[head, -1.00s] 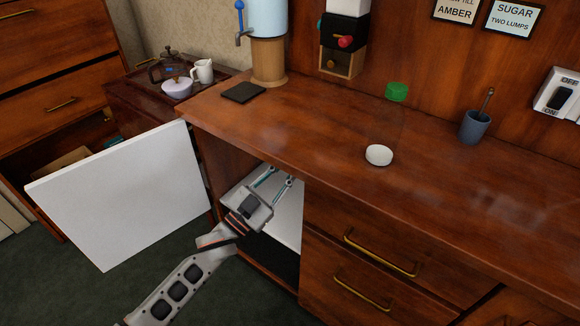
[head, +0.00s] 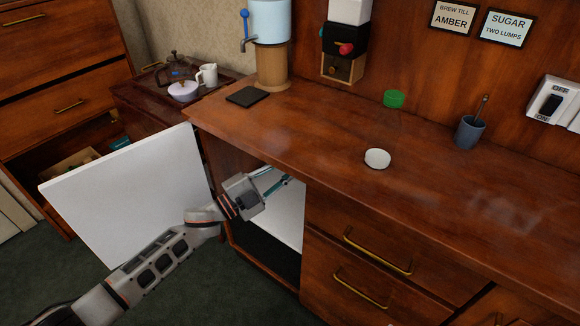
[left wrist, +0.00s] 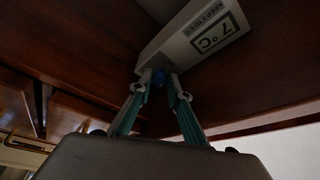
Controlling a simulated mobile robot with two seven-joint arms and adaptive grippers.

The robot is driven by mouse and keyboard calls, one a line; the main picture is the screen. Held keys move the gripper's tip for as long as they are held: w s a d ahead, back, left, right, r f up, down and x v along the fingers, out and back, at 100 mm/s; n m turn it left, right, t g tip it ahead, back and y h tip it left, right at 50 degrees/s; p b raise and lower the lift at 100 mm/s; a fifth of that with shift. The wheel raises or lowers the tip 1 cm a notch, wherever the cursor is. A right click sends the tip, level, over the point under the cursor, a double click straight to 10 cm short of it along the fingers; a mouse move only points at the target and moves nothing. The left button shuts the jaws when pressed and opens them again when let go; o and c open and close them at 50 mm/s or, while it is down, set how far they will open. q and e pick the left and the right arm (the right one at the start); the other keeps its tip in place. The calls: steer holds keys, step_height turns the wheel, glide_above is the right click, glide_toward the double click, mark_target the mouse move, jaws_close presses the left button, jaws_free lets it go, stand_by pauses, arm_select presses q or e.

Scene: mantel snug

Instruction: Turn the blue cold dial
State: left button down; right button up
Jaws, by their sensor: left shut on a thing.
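In the head view my left gripper (head: 284,176) reaches into the open cabinet under the counter, and the dial is hidden there. My right gripper is in neither view.
The white cabinet door (head: 125,195) stands open left of my arm. The wooden counter (head: 330,125) overhangs the opening, with a white lid-like disc (head: 377,158) on top. Drawers with brass handles (head: 378,252) flank it on the right.

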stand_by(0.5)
arm_select(q)
steer(key=c, duration=1.9)
jaws_free()
steer(key=shift+r, duration=0.1)
steer(key=v, duration=0.8)
